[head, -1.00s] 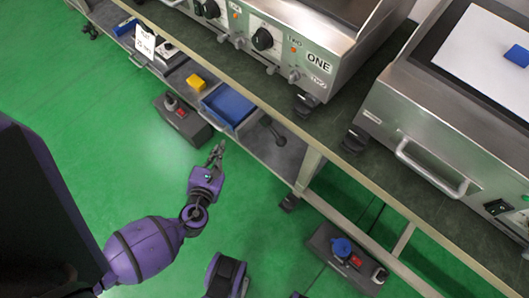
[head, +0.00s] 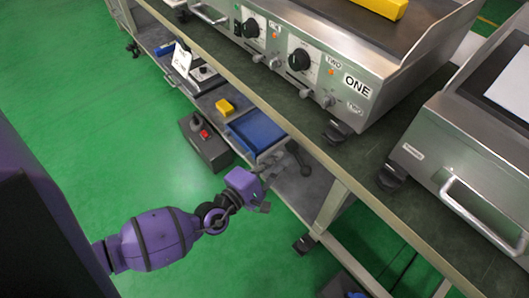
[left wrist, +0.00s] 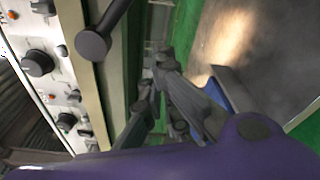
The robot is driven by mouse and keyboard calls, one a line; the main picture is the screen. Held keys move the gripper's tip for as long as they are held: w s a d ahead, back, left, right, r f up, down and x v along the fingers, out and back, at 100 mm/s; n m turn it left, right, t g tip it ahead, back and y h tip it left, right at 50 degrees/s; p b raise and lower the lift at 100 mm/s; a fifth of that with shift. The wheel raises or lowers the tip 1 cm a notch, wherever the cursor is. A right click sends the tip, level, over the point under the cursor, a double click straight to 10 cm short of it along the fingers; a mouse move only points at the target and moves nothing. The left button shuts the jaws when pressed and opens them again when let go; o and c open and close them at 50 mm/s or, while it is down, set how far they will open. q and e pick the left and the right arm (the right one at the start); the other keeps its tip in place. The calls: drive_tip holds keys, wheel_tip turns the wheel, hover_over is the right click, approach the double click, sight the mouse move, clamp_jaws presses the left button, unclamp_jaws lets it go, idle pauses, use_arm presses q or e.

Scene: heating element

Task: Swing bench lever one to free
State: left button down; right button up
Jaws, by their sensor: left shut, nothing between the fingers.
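A black lever (head: 298,156) with a rounded end sits by the lower shelf, beside the bench leg, under the griddle marked ONE. I cannot read a label on it. A dark bar with a round knob (left wrist: 94,44) shows large and near in the left wrist view; it looks like the same lever. My left gripper (head: 272,170) is shut and empty, just left of and below the lever in the head view. In the left wrist view its fingers (left wrist: 160,62) meet to the right of the knob, apart from it in the picture. My right gripper is out of view.
The griddle ONE (head: 325,70) stands on the bench top (head: 310,115). A blue tray (head: 255,133) and a yellow block (head: 225,106) sit on the lower shelf. A control box (head: 205,142) stands on the green floor. The floor at left is clear.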

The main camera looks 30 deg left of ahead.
sight(301, 163)
use_arm(q)
drive_tip(key=d, duration=0.2)
drive_tip(key=s+d+r, duration=0.1)
drive_tip(key=shift+d+r+p, duration=0.1)
drive_tip(key=shift+d+p, duration=0.1)
drive_tip(key=shift+p, duration=0.2)
drive_tip(key=shift+s+d+r+n+p, duration=0.25)
drive_tip(key=shift+s+d+n+p, duration=0.1)
drive_tip(key=shift+d+n+p, duration=0.25)
